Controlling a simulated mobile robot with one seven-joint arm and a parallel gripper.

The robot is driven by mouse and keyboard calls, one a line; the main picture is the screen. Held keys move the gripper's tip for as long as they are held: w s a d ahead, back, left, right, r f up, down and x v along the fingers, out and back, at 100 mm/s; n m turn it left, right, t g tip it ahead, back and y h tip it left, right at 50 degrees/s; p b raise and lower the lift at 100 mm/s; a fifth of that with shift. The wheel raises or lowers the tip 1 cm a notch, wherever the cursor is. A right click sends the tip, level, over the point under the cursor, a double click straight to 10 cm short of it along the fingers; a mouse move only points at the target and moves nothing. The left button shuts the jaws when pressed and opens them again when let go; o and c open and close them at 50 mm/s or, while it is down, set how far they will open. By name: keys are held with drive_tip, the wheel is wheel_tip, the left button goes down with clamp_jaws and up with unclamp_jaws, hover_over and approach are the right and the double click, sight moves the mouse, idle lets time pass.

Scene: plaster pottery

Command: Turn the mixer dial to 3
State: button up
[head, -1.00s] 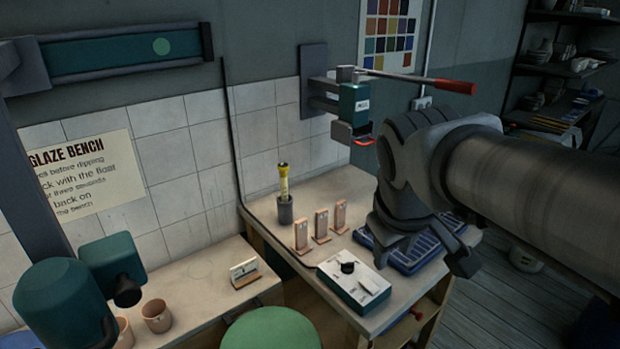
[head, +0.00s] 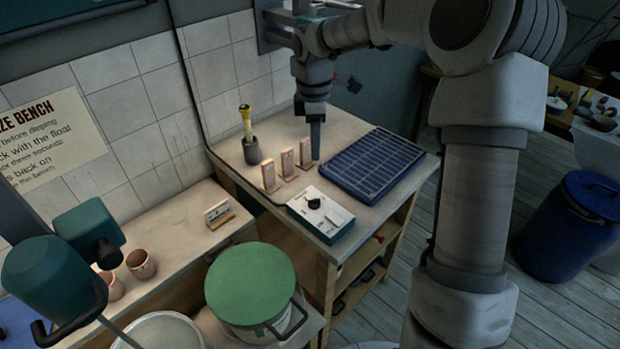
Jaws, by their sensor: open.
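The control box (head: 325,226), white on top with teal sides, sits on the bench near its front left edge. A black round dial (head: 314,203) is on its top; its number marks are too small to read. A light panel lies beside the dial. My gripper (head: 316,156) points down behind the box, close to the rightmost of the wooden stands in the picture. It is open and holds nothing that I can see. It is apart from the dial, and the gap between its fingers is hard to see from this side.
Three small wooden stands (head: 287,164) stand behind the box. A yellow-handled tool (head: 246,122) stands in a dark pot at the wall. A blue slatted tray (head: 374,163) lies right of the box. A green-lidded bucket (head: 251,285) is in front.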

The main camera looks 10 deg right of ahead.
sight(314, 199)
drive_tip(key=shift+n, duration=0.3)
drive_tip(key=f, duration=1.8)
drive_tip(key=shift+w, duration=0.4)
clamp_jaws()
